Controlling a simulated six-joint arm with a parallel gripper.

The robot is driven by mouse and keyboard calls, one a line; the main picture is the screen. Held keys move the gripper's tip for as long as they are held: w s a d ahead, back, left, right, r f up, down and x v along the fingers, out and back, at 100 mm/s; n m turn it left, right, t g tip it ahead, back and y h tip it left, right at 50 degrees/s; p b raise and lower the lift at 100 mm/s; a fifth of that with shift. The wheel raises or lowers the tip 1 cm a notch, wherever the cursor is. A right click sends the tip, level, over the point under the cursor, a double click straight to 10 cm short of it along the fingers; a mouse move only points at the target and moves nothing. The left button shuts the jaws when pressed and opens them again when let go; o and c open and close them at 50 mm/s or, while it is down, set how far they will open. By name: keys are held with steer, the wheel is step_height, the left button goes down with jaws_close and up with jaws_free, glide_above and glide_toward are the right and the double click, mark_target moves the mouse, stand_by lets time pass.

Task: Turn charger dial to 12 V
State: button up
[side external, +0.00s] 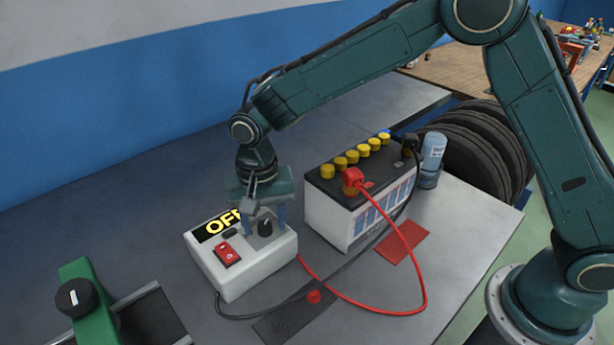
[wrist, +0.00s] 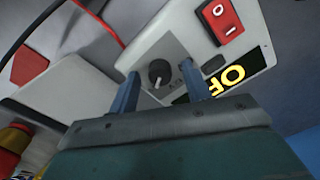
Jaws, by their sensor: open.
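The charger (side external: 240,275) is a white box on the grey bench, with a lit display reading OFF (side external: 216,226) and a red rocker switch (side external: 227,254). Its black dial (side external: 265,228) stands on the top face; the wrist view shows the dial (wrist: 159,72) with a white pointer toward the picture's bottom. The small print beside it is partly hidden and too small to read. My gripper (side external: 266,214) points down over the charger, open. In the wrist view its blue fingers (wrist: 160,70) are on either side of the dial, with gaps visible.
A battery (side external: 335,215) with yellow caps stands right of the charger, with a red clamp (side external: 352,178) on it. Red (side external: 422,270) and black cables loop across the bench. A bottle (side external: 433,150) stands behind. A green device (side external: 80,290) with a knob is at left.

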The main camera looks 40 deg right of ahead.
steer(key=shift+c, duration=0.2)
steer(key=c, duration=0.9)
steer(key=shift+c, duration=0.2)
steer(key=shift+n, duration=0.4)
steer(key=n, duration=1.1)
steer(key=o, duration=1)
